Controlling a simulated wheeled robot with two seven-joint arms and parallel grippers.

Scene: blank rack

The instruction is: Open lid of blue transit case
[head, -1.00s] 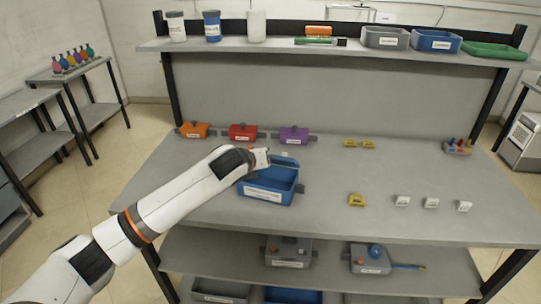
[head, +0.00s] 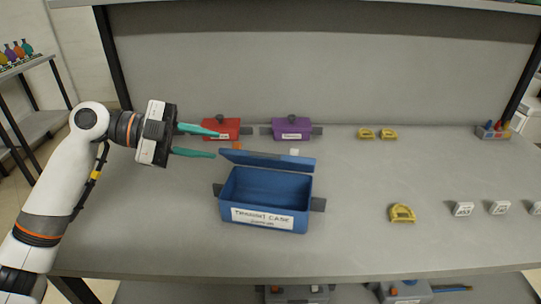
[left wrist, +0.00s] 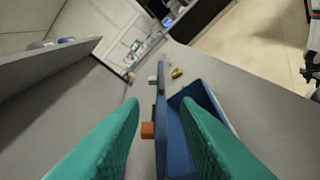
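The blue transit case (head: 265,217) stands on the table with a white label on its front, and its inside shows empty. Its lid (head: 268,160) is up at the back edge of the box, leaving the top uncovered. My left gripper (head: 215,144) has teal fingers spread apart, just left of the lid's left end, with nothing held. In the left wrist view the lid (left wrist: 161,112) shows edge-on in the gap between the fingers (left wrist: 160,108), and the box (left wrist: 205,97) lies partly behind the right finger. My right gripper is not in view.
A red case (head: 222,129) and a purple case (head: 291,129) stand behind the lid. Small orange and white blocks (head: 294,152) lie near it. Yellow pieces (head: 402,213) and white labelled blocks (head: 463,209) lie at the right. The table's front left is clear.

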